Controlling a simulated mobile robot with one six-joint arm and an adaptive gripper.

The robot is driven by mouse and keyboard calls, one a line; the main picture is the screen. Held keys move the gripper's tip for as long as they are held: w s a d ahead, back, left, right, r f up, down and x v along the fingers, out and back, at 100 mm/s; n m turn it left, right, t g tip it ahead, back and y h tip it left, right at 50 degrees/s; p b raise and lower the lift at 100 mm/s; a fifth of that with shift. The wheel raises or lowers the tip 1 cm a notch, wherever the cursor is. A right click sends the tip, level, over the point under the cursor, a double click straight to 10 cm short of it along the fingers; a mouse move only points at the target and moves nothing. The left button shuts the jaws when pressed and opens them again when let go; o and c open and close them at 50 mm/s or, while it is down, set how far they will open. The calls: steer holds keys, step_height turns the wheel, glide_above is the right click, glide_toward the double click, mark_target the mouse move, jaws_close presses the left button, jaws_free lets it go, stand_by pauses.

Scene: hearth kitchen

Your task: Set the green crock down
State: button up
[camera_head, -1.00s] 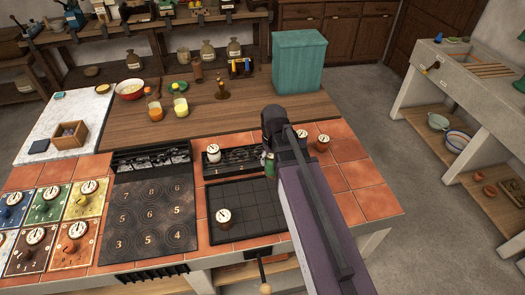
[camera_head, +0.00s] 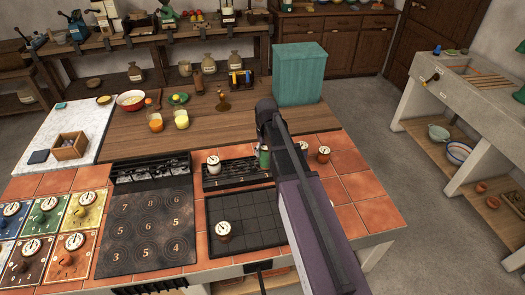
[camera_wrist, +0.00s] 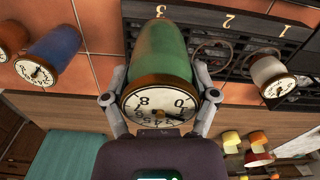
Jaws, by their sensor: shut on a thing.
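The green crock (camera_wrist: 163,55) has a brown lid rim and a white numbered dial on its end. My gripper (camera_wrist: 161,92) is shut on it, one finger on each side of the rim, in the wrist view. In the head view the crock (camera_head: 264,158) shows as a small green patch left of my arm, at the right end of the black rack (camera_head: 228,181). The rack's numbers 1, 2 and 3 show in the wrist view, beyond the crock. I cannot tell whether the crock touches the rack. My fingers are hidden in the head view.
A pale crock (camera_head: 213,167) stands on the rack's left part. A red-brown crock (camera_head: 323,155) stands on the tiles (camera_head: 345,160) to the right. A blue crock (camera_wrist: 54,50) is beside it in the wrist view. Another crock (camera_head: 223,231) stands on the black grid (camera_head: 250,215).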

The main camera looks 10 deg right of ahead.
steer(key=w, duration=0.4)
steer(key=shift+f, duration=0.2)
steer(key=shift+w+f+b, duration=0.35)
steer(key=shift+f+b, duration=0.6)
steer(key=shift+b, duration=0.05)
steer(key=shift+w+f+b, duration=0.3)
steer(key=shift+f+b, duration=0.6)
steer(key=shift+b, duration=0.05)
steer(key=shift+f, duration=0.15)
steer(key=o, duration=1.2)
step_height(320, 180, up, 12)
steer(key=p, duration=1.2)
steer(key=shift+r, duration=0.2)
